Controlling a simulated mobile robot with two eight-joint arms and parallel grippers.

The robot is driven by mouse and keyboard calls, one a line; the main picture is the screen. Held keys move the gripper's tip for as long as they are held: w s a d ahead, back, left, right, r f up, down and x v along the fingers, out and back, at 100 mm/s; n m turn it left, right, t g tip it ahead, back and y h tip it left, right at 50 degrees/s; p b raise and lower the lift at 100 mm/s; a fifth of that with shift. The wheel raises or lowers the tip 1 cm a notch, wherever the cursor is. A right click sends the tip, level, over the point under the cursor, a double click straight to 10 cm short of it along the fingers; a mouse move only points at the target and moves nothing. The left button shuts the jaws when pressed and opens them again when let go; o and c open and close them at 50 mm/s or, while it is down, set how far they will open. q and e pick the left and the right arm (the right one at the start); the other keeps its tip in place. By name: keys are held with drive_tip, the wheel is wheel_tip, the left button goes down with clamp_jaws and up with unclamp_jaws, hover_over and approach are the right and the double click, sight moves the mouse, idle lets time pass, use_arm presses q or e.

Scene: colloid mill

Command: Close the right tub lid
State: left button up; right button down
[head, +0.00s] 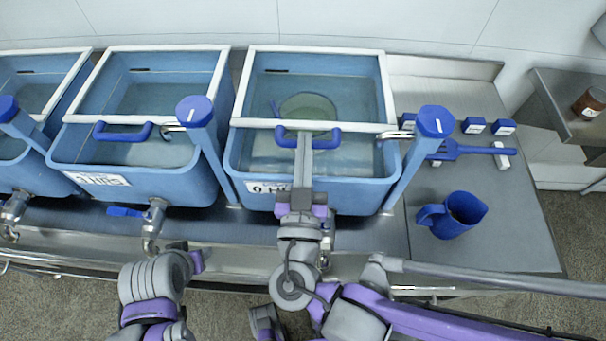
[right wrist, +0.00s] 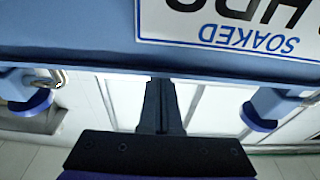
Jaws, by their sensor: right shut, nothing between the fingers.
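The right tub (head: 330,200) is blue, with a black-on-white label on its front. Its lid (head: 388,90) is a clear pane in a white frame with a blue handle (head: 332,137). The lid's front bar stands apart from the tub's front rim, with water visible between, so it looks raised. My right gripper (head: 305,145) reaches over the front rim, fingertips at the handle in the picture; I cannot tell whether they touch it. In the right wrist view its fingers (right wrist: 162,95) are shut and empty. My left arm's links show at the bottom left; its gripper is not recognisable.
Blue-capped posts (head: 435,122) stand beside the tub. A greenish round thing (head: 308,107) shows through the lid. A blue jug (head: 455,214) and a blue spatula-like tool (head: 470,149) are on the steel counter (head: 510,235) at right. Similar tubs (head: 150,175) stand at left.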

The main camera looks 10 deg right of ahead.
use_arm(q)
drive_tip(key=shift+f, duration=0.25)
use_arm(e)
drive_tip(key=v, duration=0.9)
